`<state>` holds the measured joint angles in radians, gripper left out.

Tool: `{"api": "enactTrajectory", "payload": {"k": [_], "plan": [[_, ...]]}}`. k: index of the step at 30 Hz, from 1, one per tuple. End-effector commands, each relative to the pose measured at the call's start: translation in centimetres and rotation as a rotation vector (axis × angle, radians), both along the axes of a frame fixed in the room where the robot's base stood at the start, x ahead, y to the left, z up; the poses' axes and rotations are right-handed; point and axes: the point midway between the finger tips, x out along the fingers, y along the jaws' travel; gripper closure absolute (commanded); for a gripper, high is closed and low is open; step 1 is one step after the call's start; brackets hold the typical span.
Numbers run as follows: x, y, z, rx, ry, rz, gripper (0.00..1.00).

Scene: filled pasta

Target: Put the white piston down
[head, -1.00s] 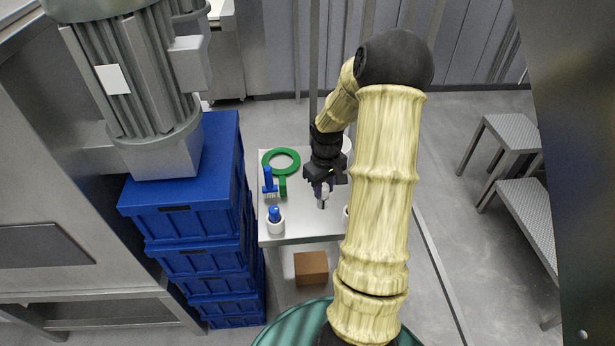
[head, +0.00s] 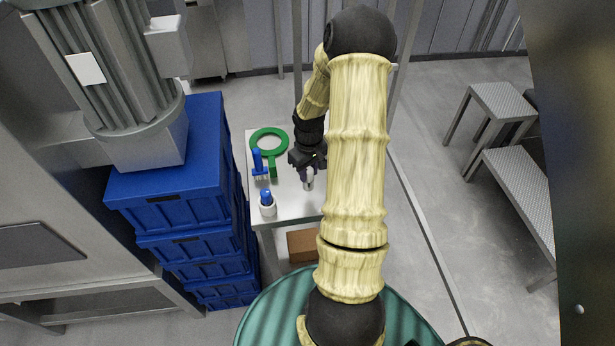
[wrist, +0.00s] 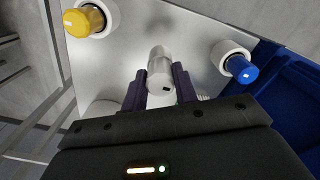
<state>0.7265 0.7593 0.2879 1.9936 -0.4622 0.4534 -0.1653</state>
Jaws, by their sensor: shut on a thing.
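The white piston (wrist: 160,68) is a pale cylinder held between the two dark fingers of my gripper (wrist: 160,88) in the wrist view. In the head view the piston (head: 308,180) points down from my gripper (head: 307,169), above or on the right part of the small metal table (head: 291,207). I cannot tell whether its lower end touches the tabletop. The fingers are shut on it, and my arm hides the table's right side in the head view.
A yellow-topped white piece (wrist: 88,20) shows in the wrist view. Blue crates (head: 180,205) rise left of the table.

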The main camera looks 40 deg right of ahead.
Motion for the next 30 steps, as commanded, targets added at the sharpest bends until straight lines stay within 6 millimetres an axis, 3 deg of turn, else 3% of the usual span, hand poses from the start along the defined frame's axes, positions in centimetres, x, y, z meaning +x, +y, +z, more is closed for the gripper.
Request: {"api": "enactTrajectory", "payload": {"k": [3,13,21,29,30], "plan": [[0.1,0.1,-1.0,0.000,0.000,0.002,0.95],[0.1,0.0,-1.3,-0.001,0.000,0.001,0.95],[0.0,0.0,-4.7,0.000,0.001,0.002,0.95],[0.1,0.1,-5.3,-0.001,-0.001,0.003,0.95],[0.1,0.2,-5.3,-0.001,0.000,0.005,0.70]]}}
